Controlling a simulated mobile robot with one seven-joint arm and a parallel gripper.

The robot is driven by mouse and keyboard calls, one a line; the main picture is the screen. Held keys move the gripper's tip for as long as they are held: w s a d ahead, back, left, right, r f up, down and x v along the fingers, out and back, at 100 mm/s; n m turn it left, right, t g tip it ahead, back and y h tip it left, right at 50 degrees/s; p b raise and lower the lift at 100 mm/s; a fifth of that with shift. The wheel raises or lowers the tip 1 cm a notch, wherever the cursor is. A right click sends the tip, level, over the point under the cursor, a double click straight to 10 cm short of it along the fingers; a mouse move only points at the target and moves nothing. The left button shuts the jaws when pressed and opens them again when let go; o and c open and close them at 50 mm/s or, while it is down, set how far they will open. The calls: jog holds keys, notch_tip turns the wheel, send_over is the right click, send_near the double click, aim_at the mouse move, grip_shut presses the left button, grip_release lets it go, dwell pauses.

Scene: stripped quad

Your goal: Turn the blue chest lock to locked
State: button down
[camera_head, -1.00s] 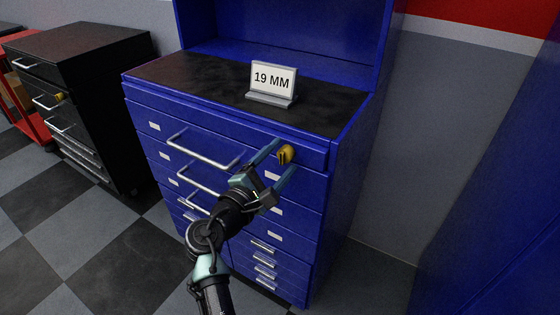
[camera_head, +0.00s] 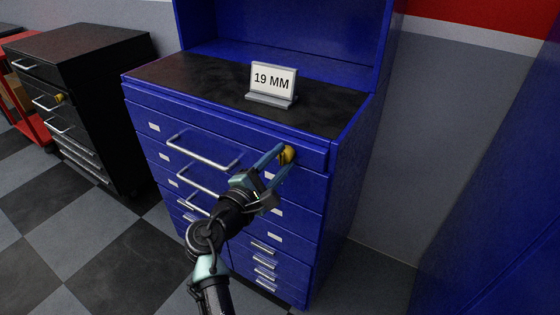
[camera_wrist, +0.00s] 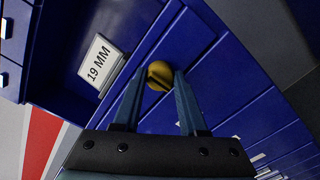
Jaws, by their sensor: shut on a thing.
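The blue chest (camera_head: 300,195) stands in front of me with its drawers facing me. Its lock is a yellow knob (camera_head: 288,154) at the upper right of the front, just below the top edge. My gripper (camera_head: 279,157) is at the knob with its blue fingers shut on it. In the wrist view the knob (camera_wrist: 160,75) shows between the two fingertips, with a darker ridge across its middle. The fingertips hide parts of the knob's sides. I cannot read any lock marking.
A "19 MM" sign (camera_head: 272,84) stands on the chest's dark top (camera_head: 190,78). Drawer handles (camera_head: 203,150) stick out left of my gripper. A black chest (camera_head: 80,100) with its own yellow knob (camera_head: 59,97) stands at the left. Checkered floor is open at lower left.

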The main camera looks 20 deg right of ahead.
jog(key=shift+f, duration=0.15)
jog(key=m+b, duration=0.4)
jog(key=m, duration=0.1)
jog(key=shift+f+b, duration=0.15)
jog(key=shift+b, duration=0.2)
jog(key=m+b, duration=0.4)
jog(key=shift+m, duration=0.3)
jog(key=m+b, duration=0.4)
jog(key=shift+m+b, duration=1.5)
jog(key=shift+m, duration=0.5)
jog(key=shift+c, duration=2.2)
grip_release()
jog(key=shift+r, duration=0.2)
